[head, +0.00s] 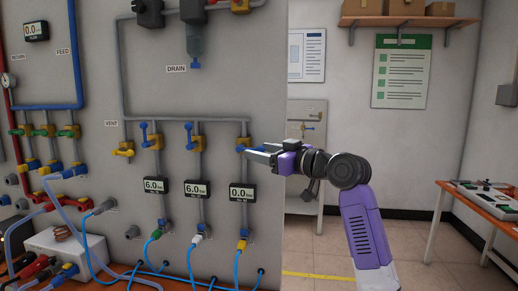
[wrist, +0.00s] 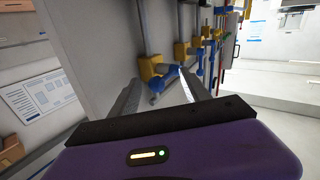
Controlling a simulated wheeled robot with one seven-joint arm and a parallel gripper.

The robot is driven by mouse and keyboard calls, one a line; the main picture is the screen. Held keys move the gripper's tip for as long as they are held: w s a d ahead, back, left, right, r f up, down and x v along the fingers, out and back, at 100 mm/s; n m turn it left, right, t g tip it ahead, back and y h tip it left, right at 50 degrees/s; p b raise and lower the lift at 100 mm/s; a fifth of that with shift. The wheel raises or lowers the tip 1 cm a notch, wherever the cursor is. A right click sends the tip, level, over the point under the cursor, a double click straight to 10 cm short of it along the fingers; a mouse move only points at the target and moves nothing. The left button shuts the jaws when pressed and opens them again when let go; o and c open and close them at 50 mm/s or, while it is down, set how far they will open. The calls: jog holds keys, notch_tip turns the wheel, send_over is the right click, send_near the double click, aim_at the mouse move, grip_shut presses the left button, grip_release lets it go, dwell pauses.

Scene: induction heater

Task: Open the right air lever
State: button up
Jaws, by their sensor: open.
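The right air lever (head: 242,149) is a blue handle on a yellow valve on the grey panel, lying roughly sideways. The display below it (head: 242,193) reads 0.0. My gripper (head: 256,153) is at this lever from the right, its fingers partly covering it. In the wrist view the blue lever (wrist: 164,77) and its yellow valve (wrist: 150,66) show between and just beyond the two open fingertips. Contact cannot be told. The middle air lever (head: 188,130) and left air lever (head: 144,130) stand upright, with displays reading 6.0.
The yellow vent valve (head: 123,150) is at the left of the row. Blue hoses (head: 190,271) run below the panel. Open floor (head: 412,240) lies right of the panel, and a side table (head: 484,200) stands at far right.

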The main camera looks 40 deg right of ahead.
jog(key=shift+w+a, duration=0.1)
jog(key=shift+w, duration=0.55)
grip_shut()
dwell(1.0)
